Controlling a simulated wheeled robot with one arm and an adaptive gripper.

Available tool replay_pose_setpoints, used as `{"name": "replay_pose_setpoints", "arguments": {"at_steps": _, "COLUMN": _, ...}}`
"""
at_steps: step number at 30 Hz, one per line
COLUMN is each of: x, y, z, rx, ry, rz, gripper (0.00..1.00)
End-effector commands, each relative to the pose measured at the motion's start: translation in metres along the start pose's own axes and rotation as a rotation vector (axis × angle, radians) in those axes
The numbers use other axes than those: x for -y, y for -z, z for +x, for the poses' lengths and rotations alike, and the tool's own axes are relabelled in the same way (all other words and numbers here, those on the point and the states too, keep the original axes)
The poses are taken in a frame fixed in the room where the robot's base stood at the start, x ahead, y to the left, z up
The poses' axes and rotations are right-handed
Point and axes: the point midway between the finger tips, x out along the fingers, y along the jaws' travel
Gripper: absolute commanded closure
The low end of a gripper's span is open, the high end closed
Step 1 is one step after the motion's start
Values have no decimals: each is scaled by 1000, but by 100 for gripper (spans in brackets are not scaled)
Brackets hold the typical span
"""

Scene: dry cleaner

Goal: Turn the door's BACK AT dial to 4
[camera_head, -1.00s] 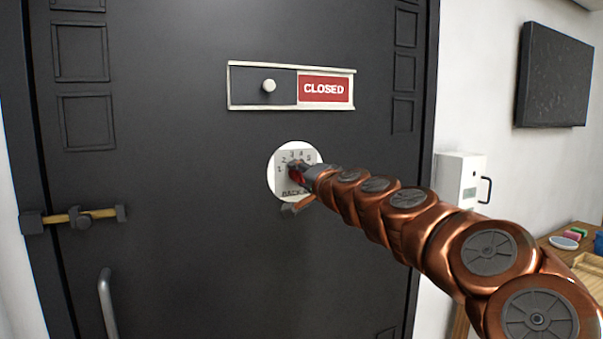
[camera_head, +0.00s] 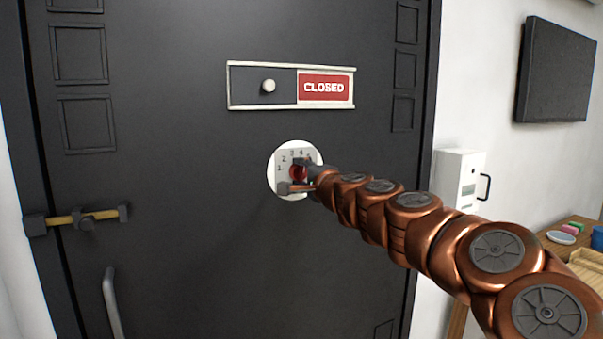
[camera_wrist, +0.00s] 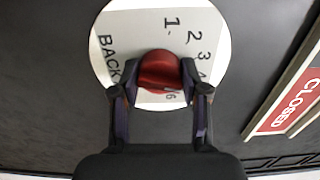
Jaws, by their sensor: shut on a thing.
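The BACK AT dial is a white round plate (camera_head: 275,183) on the dark door (camera_head: 200,240), with printed numbers and a red knob in its middle. In the wrist view the red knob (camera_wrist: 160,70) sits between the two fingers of my gripper (camera_wrist: 159,90), which is shut on it. The numbers 1, 2, 3 and part of the 4 show on the plate (camera_wrist: 130,28); a 6 shows below the knob, and the gripper hides the rest. Which number the knob points to cannot be told. In the head view my gripper (camera_head: 300,178) covers the plate's right and lower parts.
A sliding sign reading CLOSED (camera_head: 325,88) is above the dial. A yellow bolt (camera_head: 75,217) and a grey handle (camera_head: 111,300) are at the door's left. A white box (camera_head: 458,180) hangs on the right wall, above a wooden counter (camera_head: 585,240) holding small items.

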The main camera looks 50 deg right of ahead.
Motion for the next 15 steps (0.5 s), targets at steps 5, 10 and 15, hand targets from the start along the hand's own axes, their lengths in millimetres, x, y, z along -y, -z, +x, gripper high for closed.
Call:
{"name": "replay_pose_setpoints", "arguments": {"at_steps": 5, "x": 0, "y": 0, "z": 0, "rx": 1, "ry": 0, "rz": 2, "gripper": 90}}
{"name": "replay_pose_setpoints", "arguments": {"at_steps": 10, "x": 0, "y": 0, "z": 0, "rx": 0, "ry": 0, "rz": 2, "gripper": 90}}
{"name": "replay_pose_setpoints", "arguments": {"at_steps": 15, "x": 0, "y": 0, "z": 0, "rx": 0, "ry": 0, "rz": 1, "gripper": 39}}
